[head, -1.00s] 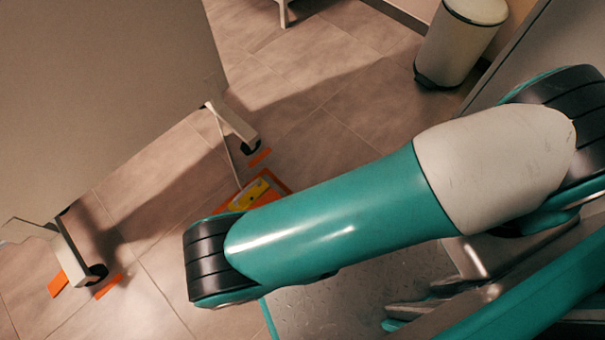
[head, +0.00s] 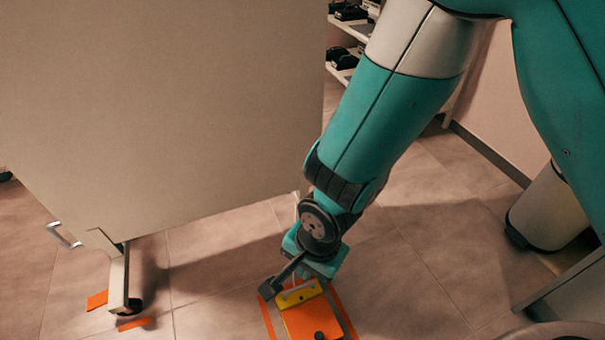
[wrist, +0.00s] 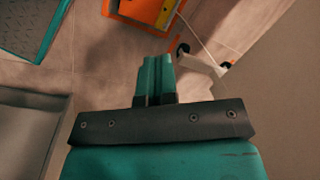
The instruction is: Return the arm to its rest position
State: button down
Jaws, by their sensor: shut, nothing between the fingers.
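My arm (head: 385,125) reaches from the upper right down to the middle of the head view, bent at its joints. In the wrist view, my gripper (wrist: 155,65) shows two teal fingers side by side, shut with nothing between them. In the head view, the wrist end overlaps an orange case with a yellow part (head: 312,316) on the floor; the fingertips cannot be made out there. The orange case also shows in the wrist view (wrist: 146,12), beyond the fingertips and apart from them in the picture.
A large pale panel (head: 150,110) on castored feet (head: 122,290) fills the left. Orange floor marks (head: 97,300) lie by its foot. A pale bin (head: 550,212) stands at the right wall. A shelf with dark items (head: 345,60) is behind. Tiled floor (head: 425,265) is open between.

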jog(key=d+r+n+y, duration=0.1)
jog(key=d+r+n, duration=0.2)
jog(key=r, duration=0.4)
jog(key=d+r+n, duration=0.2)
jog(key=d+r, duration=0.1)
jog(key=r, duration=0.5)
jog(key=s+d+r+n+y, duration=0.1)
jog(key=s+d+r+n, duration=0.6)
jog(key=r, duration=0.4)
notch_tip(320, 180, up, 34)
jog(key=d+n+p, duration=0.1)
jog(key=p, duration=3.3)
jog(key=shift+w, duration=0.4)
jog(key=shift+n, duration=0.3)
